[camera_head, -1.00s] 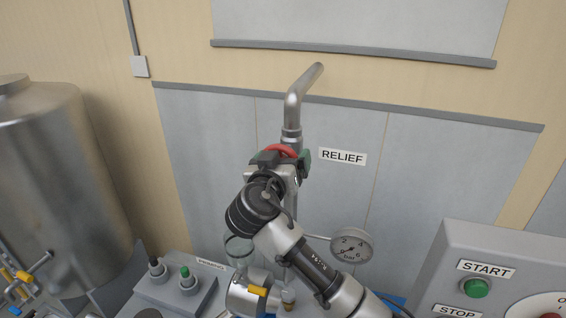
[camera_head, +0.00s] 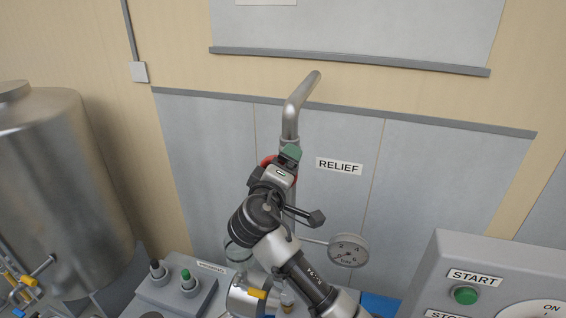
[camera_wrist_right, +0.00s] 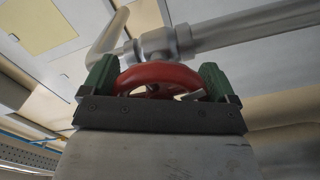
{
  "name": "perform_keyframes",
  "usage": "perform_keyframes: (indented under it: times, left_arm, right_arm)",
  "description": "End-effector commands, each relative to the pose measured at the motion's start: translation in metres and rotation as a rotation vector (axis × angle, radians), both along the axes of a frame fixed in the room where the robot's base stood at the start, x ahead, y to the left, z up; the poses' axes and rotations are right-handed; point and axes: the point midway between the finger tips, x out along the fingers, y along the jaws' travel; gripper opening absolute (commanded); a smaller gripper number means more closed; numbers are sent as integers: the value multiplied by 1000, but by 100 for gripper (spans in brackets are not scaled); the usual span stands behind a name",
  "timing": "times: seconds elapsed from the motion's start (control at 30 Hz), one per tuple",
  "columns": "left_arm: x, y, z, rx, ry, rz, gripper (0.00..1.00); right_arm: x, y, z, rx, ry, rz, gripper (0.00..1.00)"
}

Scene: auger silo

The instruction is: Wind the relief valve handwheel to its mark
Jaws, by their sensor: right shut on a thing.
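The red relief valve handwheel (camera_wrist_right: 160,76) sits on a grey pipe fitting. In the right wrist view it lies between the green finger pads of my right gripper (camera_wrist_right: 158,80), which is shut on its rim. In the head view only a red sliver of the handwheel (camera_head: 266,161) shows beside my right gripper (camera_head: 284,160); the rest is hidden behind the gripper and wrist. The RELIEF label (camera_head: 339,166) is on the wall panel right of the valve. I cannot make out the wheel's mark. My left gripper is not in view.
A pressure gauge (camera_head: 348,251) is below right of the valve. A control box with a green START button (camera_head: 466,295) stands at the lower right. A large steel tank (camera_head: 55,190) is at the left. A box with small knobs (camera_head: 178,292) is at the lower left.

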Motion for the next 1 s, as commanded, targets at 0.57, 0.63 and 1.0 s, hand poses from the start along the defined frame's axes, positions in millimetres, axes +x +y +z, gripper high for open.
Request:
perform_keyframes:
  times: [0.57,0.63,1.0]
  left_arm:
    - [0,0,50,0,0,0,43]
    - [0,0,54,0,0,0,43]
    - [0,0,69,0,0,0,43]
  right_arm:
    - [-1,0,4,-507,168,3,65]
    - [-1,0,4,-557,185,3,65]
    - [-1,1,2,-730,240,4,65]
